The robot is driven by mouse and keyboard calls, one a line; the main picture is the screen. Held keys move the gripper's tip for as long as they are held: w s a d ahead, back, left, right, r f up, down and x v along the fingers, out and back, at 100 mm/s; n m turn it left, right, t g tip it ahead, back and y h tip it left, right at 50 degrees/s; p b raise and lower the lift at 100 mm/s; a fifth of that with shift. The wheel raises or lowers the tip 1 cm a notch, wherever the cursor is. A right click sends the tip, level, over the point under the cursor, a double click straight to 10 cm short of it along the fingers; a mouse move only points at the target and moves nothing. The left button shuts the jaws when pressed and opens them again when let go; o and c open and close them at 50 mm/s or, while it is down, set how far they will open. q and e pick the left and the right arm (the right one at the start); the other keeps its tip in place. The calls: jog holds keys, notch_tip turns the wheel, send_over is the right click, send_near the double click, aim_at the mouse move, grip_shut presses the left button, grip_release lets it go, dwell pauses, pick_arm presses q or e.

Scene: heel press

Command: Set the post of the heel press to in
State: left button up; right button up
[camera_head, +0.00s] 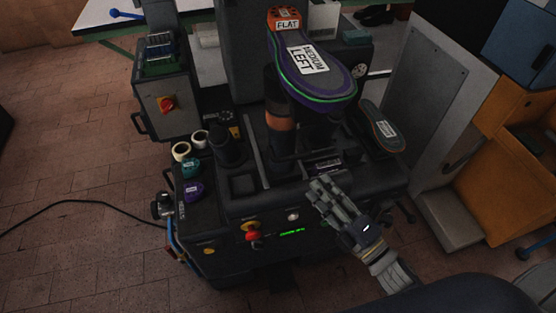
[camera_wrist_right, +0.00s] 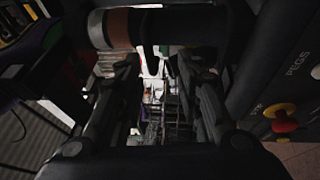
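The heel press (camera_head: 330,215) is a dark machine in the middle of the head view. Its post (camera_head: 281,128) is a dark upright cylinder with an orange band, under a sole-shaped piece (camera_head: 325,88) labelled "LEFT". In the right wrist view the banded post (camera_wrist_right: 120,28) crosses the top, beyond my fingertips. My right gripper (camera_head: 322,188) is over the front right of the press, below and right of the post, apart from it. In the right wrist view my right gripper (camera_wrist_right: 157,66) has its fingers spread with nothing held between them. My left gripper is not in view.
A red knob (camera_head: 253,236) and a green display (camera_head: 292,232) are on the press front. Small rolls (camera_head: 181,151) sit at its left. Another sole piece (camera_head: 382,128) lies at the right. An orange cabinet (camera_head: 510,180) stands further right. The floor at left is mostly clear, with a cable.

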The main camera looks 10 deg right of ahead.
aim_at(292, 155)
jog(key=shift+n, duration=0.4)
jog(key=x, duration=0.3)
jog(key=r+p+x, duration=0.1)
jog(key=x, duration=0.5)
jog(key=shift+a+r+p, duration=0.4)
jog(key=shift+w+a, duration=0.3)
jog(key=shift+w, duration=0.4)
grip_shut()
